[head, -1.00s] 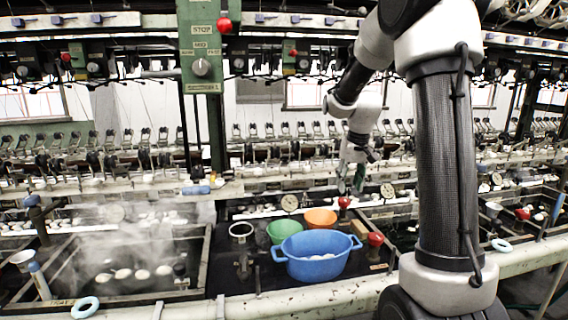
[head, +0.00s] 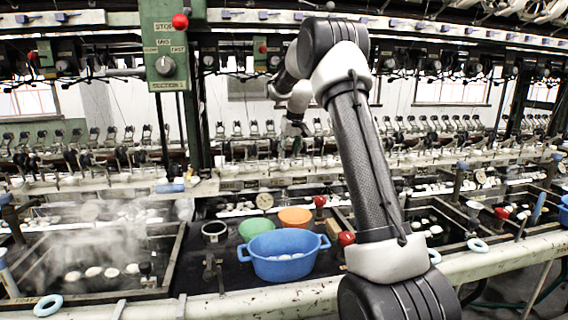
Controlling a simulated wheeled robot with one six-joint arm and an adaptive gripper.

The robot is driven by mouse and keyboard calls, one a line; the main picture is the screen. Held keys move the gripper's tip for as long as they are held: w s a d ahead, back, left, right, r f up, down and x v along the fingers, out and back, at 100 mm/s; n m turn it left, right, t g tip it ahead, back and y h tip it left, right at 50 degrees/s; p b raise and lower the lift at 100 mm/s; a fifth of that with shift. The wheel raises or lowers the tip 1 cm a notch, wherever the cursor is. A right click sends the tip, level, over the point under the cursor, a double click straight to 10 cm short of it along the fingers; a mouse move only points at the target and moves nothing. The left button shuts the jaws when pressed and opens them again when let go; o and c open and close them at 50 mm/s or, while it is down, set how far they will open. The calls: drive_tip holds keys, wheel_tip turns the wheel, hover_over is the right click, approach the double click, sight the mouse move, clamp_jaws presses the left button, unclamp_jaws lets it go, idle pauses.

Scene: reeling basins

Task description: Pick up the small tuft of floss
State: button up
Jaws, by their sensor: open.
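My gripper (head: 296,146) is small and far off in the head view, up in front of the row of reels, above and behind the blue tub (head: 284,256). Its jaws are open and I see nothing held in them. A small pale, wispy patch (head: 185,208) shows by the back right corner of the steaming basin; I cannot tell whether it is the tuft of floss. No other tuft stands out clearly. My gripper is well apart from this patch, up and to its right.
An orange bowl (head: 295,217) and a green bowl (head: 257,228) stand behind the blue tub. A steaming basin (head: 166,270) with white cocoons lies to the left. Red knobs (head: 346,239) stand beside the tub. A green control post (head: 166,45) rises at the back left.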

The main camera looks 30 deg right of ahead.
sight(285, 164)
drive_tip(key=w+f, duration=0.2)
drive_tip(key=f, duration=0.1)
drive_tip(key=w+f, duration=0.1)
drive_tip(key=w, duration=0.1)
drive_tip(key=shift+d+f, duration=0.25)
drive_tip(key=shift+f, duration=0.05)
drive_tip(key=c, duration=0.7)
